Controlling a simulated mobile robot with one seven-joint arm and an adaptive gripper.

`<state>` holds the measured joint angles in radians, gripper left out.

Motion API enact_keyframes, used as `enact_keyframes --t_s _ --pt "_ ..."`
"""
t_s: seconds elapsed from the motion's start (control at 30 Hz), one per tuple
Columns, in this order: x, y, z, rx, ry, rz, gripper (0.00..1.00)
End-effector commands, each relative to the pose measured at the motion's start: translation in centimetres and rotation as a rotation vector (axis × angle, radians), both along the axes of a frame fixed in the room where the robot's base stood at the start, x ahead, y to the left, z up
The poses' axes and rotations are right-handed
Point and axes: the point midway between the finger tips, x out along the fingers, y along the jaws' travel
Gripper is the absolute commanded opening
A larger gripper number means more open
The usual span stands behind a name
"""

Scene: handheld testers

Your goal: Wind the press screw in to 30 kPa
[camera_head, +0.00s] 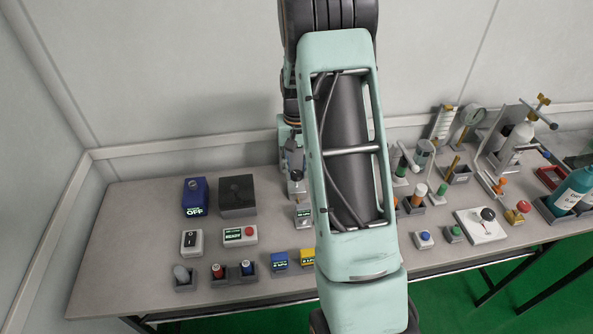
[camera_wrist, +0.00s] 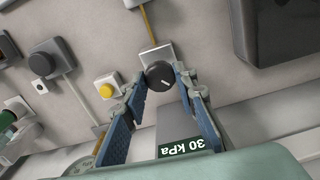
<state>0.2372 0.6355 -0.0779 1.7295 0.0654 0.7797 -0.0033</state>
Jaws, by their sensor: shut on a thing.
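The press screw's round dark knob (camera_wrist: 160,76), with a pale mark on it, sits between my fingertips in the wrist view. My gripper (camera_wrist: 162,82) is shut on it, with one blue-padded finger on each side. A dark display (camera_wrist: 188,146) on the grey body of the unit reads 30 kPa, upside down in this view. In the head view the small display (camera_head: 303,213) shows on the table beside my arm, too small to read surely. My arm covers part of the unit there.
A yellow button (camera_wrist: 106,90) on a white box stands near the left finger in the wrist view. In the head view, a blue device marked OFF (camera_head: 195,197) and a black-topped box (camera_head: 237,195) stand left. Bottles and instruments crowd the right. The table's far left is clear.

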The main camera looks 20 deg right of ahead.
Motion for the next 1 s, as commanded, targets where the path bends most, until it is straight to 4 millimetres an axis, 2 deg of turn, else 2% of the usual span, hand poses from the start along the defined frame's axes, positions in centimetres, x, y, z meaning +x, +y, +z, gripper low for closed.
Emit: enact_keyframes --t_s 0.6,1.0 --pt "0.2 -0.01 0.27 0.0 -0.005 -0.536 0.02" --pt "0.22 -0.03 0.26 0.0 -0.006 -0.7 0.02"
